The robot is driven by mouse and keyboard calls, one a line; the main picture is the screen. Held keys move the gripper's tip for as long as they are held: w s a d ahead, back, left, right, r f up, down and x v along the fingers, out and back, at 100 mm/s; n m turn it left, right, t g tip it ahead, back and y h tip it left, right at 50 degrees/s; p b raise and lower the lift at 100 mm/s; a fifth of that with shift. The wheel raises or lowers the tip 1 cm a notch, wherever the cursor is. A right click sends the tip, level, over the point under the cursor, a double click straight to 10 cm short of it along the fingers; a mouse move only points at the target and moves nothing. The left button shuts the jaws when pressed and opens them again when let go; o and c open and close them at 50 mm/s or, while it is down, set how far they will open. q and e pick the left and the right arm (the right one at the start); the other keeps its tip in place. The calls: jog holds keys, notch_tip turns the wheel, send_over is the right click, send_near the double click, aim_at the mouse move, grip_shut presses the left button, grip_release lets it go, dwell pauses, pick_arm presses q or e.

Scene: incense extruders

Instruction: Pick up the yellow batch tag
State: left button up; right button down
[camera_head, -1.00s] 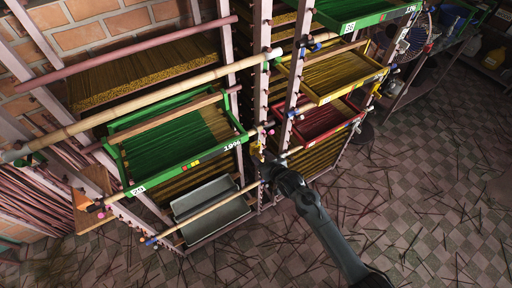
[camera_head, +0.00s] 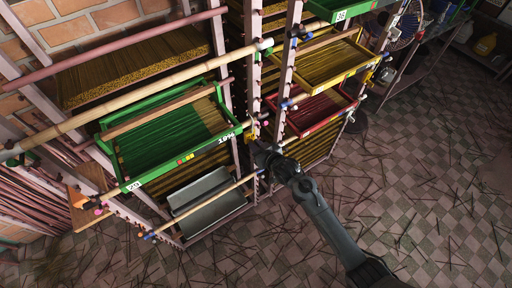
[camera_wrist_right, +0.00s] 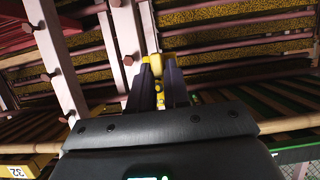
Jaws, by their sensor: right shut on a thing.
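The yellow batch tag (camera_head: 252,132) is a small yellow patch by the rack post, right of the green tray's front corner in the head view. My right gripper (camera_head: 257,146) reaches up to it from the lower right. In the right wrist view the gripper (camera_wrist_right: 157,68) is shut on the yellow tag (camera_wrist_right: 160,92), with yellow showing between and just above the dark fingers. The tag's outline is mostly hidden by the fingers. I cannot tell whether it still touches the post or a peg. My left gripper is in neither view.
The green tray (camera_head: 188,162) with green sticks sits left of the post. A grey metal trough (camera_head: 214,217) is below it. Yellow (camera_head: 324,83) and red (camera_head: 325,124) trays are to the right. Bamboo poles cross nearby. Floor at right is open, strewn with sticks.

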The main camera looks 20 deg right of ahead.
jog(key=shift+r, duration=0.85)
jog(key=s+d+r+p, duration=0.1)
jog(key=s+d+p, duration=0.1)
jog(key=s, duration=0.6)
jog(key=s+d+r+p, duration=0.1)
jog(key=s+d+p, duration=0.1)
jog(key=s, duration=0.7)
jog(key=shift+s+r, duration=0.15)
jog(key=shift+s, duration=0.1)
jog(key=shift+s, duration=0.1)
jog(key=s+d+p, duration=0.2)
jog(key=s+p, duration=0.2)
jog(key=s, duration=0.4)
jog(key=shift+s+p, duration=0.3)
jog(key=shift+p, duration=0.05)
